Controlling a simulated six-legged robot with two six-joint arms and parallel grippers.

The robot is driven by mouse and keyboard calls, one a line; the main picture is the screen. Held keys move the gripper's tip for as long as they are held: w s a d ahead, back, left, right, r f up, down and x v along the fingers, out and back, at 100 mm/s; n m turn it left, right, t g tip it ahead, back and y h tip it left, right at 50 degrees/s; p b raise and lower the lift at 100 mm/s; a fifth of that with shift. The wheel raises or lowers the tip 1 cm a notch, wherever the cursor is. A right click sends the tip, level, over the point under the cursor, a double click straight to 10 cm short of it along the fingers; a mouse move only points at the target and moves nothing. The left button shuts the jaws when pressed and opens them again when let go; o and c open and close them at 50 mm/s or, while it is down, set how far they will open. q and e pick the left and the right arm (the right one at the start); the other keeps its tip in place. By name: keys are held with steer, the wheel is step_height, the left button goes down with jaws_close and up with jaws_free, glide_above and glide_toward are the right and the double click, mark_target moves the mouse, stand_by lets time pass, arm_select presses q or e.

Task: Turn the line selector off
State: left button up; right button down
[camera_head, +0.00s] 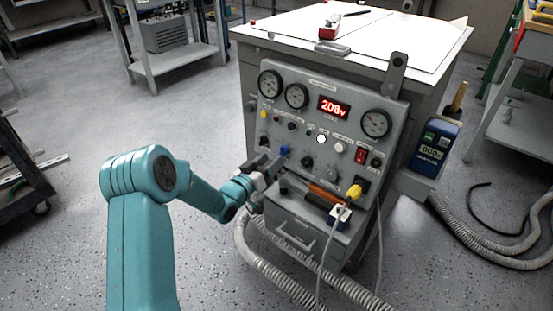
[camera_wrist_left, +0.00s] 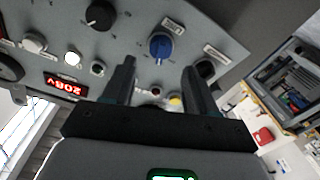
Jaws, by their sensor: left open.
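The grey transformer panel (camera_head: 345,115) faces me on the front of a cabinet. My left gripper (camera_head: 268,164) is at the panel's lower left, fingers open toward it. A blue knob (camera_head: 284,150) is just beyond the fingertips. In the left wrist view the blue knob (camera_wrist_left: 160,45) appears between and beyond the two open fingers (camera_wrist_left: 158,76), apart from them, with a label plate beside it too small to read. A black knob (camera_head: 307,162) is to its right; it also shows in the wrist view (camera_wrist_left: 98,15). I cannot read which knob is the line selector.
The red display (camera_head: 333,107) reads 208V, and a white lamp (camera_head: 321,138) is lit. A red switch (camera_head: 361,155) is at the right. Below are a shelf with a yellow plug (camera_head: 354,191) and an orange-handled tool (camera_head: 327,194). Grey hoses (camera_head: 283,281) lie on the floor.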

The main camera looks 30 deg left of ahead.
mark_target(280, 152)
arm_select(q)
steer(key=shift+w+b, duration=0.3)
steer(key=shift+w, duration=1.7)
steer(key=c, duration=1)
steer(key=shift+n, duration=0.4)
steer(key=n+y, duration=0.1)
steer(key=n, duration=0.2)
steer(key=shift+n+g+y, duration=0.3)
steer(key=shift+n+g, duration=0.1)
steer(key=shift+n, duration=2.1)
